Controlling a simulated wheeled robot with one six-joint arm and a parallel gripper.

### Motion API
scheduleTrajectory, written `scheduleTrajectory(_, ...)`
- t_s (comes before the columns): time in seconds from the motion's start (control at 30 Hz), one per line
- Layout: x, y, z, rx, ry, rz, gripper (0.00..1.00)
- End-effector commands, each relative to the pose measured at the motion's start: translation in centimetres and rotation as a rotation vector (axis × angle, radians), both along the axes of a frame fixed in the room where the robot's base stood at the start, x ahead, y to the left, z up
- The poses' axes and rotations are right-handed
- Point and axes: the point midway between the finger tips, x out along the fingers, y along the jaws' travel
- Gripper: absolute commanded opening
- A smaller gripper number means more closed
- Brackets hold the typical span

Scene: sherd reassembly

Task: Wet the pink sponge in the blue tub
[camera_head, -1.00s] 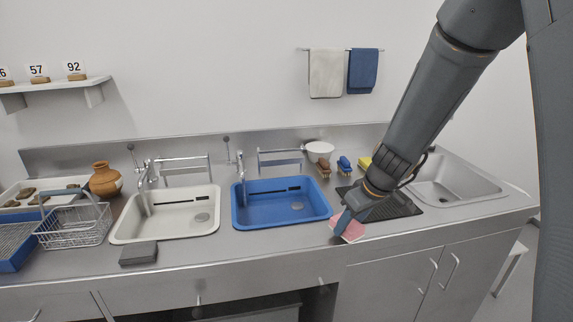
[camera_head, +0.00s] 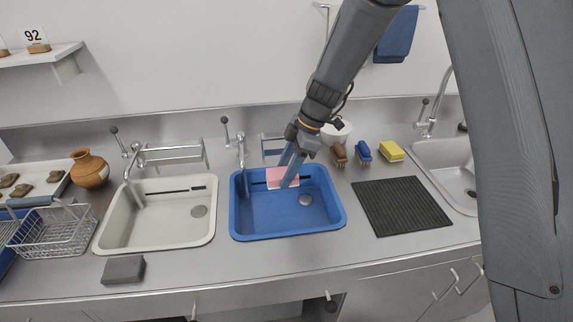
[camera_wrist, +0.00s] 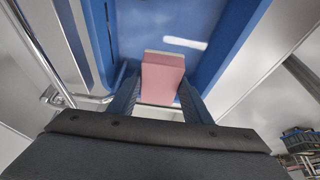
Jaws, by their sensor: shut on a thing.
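The pink sponge (camera_head: 283,178) is held between the fingers of my gripper (camera_head: 290,168), over the back middle of the blue tub (camera_head: 240,215) in the head view. The wrist view shows the sponge (camera_wrist: 162,80) between both fingers of my gripper (camera_wrist: 158,95), with blue tub surface (camera_wrist: 190,20) behind it. I cannot tell whether the sponge touches the tub floor. No water surface can be made out in the tub. A drain (camera_head: 305,200) shows on the tub's floor, right of the sponge.
A tap (camera_head: 241,150) stands at the tub's back left. A white basin (camera_head: 150,230) is to the left. A black ribbed mat (camera_head: 400,205), brushes (camera_head: 363,152) and a yellow sponge (camera_head: 392,152) are to the right. A grey block (camera_head: 123,268) lies in front.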

Motion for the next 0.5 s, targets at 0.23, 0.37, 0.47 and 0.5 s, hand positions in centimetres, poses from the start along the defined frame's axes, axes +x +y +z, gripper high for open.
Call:
scheduleTrajectory(0.23, 0.0, -0.1, -1.6, 0.000, 0.003, -0.003, 0.27)
scheduleTrajectory(0.37, 0.0, -0.1, -2.8, -0.001, 0.003, -0.004, 0.27)
scheduleTrajectory(0.47, 0.0, 0.0, -3.7, 0.000, 0.001, -0.004, 0.27)
scheduleTrajectory(0.5, 0.0, 0.0, -4.0, -0.001, 0.002, -0.002, 0.27)
